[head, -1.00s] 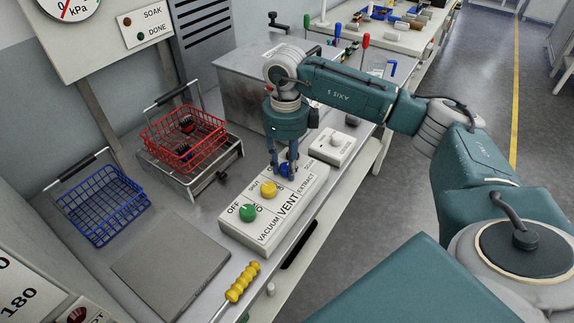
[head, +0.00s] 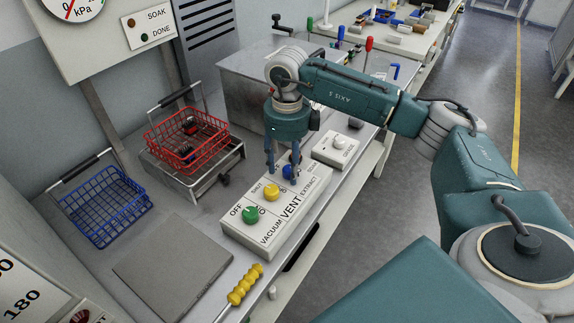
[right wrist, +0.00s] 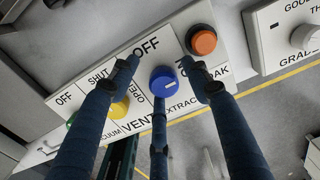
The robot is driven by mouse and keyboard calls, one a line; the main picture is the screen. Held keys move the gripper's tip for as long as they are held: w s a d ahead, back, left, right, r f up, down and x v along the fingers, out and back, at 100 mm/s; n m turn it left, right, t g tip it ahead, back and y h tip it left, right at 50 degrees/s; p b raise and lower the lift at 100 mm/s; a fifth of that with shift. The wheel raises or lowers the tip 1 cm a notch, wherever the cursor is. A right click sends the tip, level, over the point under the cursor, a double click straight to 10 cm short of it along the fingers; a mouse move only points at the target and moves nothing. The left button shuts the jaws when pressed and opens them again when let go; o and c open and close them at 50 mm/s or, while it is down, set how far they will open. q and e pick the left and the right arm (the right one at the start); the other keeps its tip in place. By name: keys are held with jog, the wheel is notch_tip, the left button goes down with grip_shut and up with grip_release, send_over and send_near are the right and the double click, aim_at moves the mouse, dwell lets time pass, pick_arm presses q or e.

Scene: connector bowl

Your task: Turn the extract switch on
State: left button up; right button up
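A white switch box (head: 262,228) stands on the bench with a green knob, a yellow knob and a blue knob. The blue knob (head: 288,172) is beside the EXTRACT label; it also shows in the right wrist view (right wrist: 163,80), with a small white mark on its face. Whether it is set to on or off I cannot tell. My right gripper (head: 282,172) points down over the blue knob. In the right wrist view its fingers (right wrist: 160,85) are spread around the knob, with visible gaps on either side. My left gripper is not in view.
The yellow knob (head: 271,192) and green knob (head: 249,214) are close by on the box. A white dial box (head: 335,150) stands behind. Red (head: 205,155) and blue (head: 125,215) wire baskets are to the left.

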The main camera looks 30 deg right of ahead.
aim_at(287, 167)
jog(key=shift+s, duration=0.1)
jog(key=shift+d+r, duration=0.1)
jog(key=shift+r, duration=0.25)
notch_tip(287, 167, up, 11)
jog(key=shift+r, duration=0.2)
